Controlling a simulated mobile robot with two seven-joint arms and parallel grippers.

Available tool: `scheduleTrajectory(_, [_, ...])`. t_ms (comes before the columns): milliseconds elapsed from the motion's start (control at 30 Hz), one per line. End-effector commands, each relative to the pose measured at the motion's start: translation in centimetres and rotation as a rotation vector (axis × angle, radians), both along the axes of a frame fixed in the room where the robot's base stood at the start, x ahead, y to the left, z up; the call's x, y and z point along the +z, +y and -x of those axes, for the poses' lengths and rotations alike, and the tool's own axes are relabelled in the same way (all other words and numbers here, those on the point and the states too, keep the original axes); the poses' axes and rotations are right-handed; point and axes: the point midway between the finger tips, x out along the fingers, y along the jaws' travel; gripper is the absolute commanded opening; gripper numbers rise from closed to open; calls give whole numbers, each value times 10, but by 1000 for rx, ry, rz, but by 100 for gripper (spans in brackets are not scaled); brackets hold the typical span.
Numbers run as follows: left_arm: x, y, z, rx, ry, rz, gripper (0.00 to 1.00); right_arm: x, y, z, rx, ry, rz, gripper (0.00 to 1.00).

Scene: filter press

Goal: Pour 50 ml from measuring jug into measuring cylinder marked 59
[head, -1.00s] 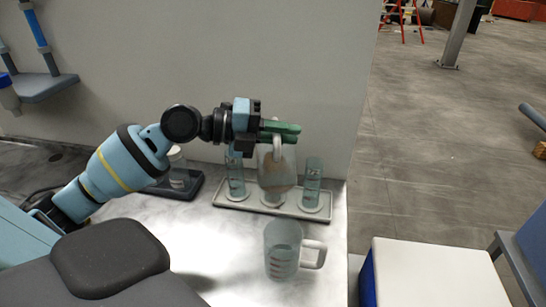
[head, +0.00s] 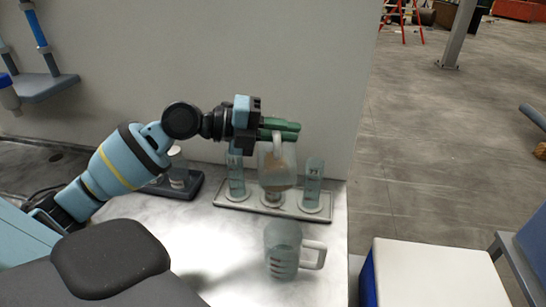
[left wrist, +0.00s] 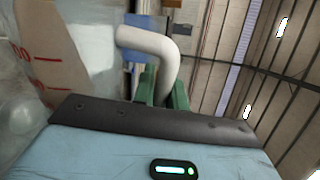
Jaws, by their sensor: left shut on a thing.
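My left gripper (head: 280,130) is shut on the pale handle of a clear measuring jug (head: 277,168) and holds it above the cylinder tray. The jug has brownish contents. In the left wrist view, the white handle (left wrist: 150,45) passes between the green fingers, and the jug wall (left wrist: 55,60) shows red marks. A measuring cylinder (head: 235,175) stands left of the jug and another (head: 313,180) right of it. A middle base (head: 272,200) shows below the jug, its upper part hidden. The number 59 cannot be read on any cylinder. My right gripper is out of view.
The cylinders stand on a pale tray (head: 240,204) near the back wall. A second clear jug (head: 282,245) with a handle stands on the table in front. A dark stand (head: 180,190) with a small vessel is at left. The middle of the table is clear.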

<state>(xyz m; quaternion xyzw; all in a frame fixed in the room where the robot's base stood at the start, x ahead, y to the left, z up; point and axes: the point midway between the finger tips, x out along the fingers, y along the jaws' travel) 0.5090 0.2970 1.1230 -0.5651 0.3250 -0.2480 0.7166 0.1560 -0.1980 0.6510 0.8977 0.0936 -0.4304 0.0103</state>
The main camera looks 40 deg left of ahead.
Motion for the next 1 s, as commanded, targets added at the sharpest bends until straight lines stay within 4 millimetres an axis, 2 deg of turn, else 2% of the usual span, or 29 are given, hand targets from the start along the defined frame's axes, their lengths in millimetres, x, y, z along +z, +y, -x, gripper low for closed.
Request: scheduleTrajectory(1000, [5,4,-5,0,44,41,0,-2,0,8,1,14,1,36])
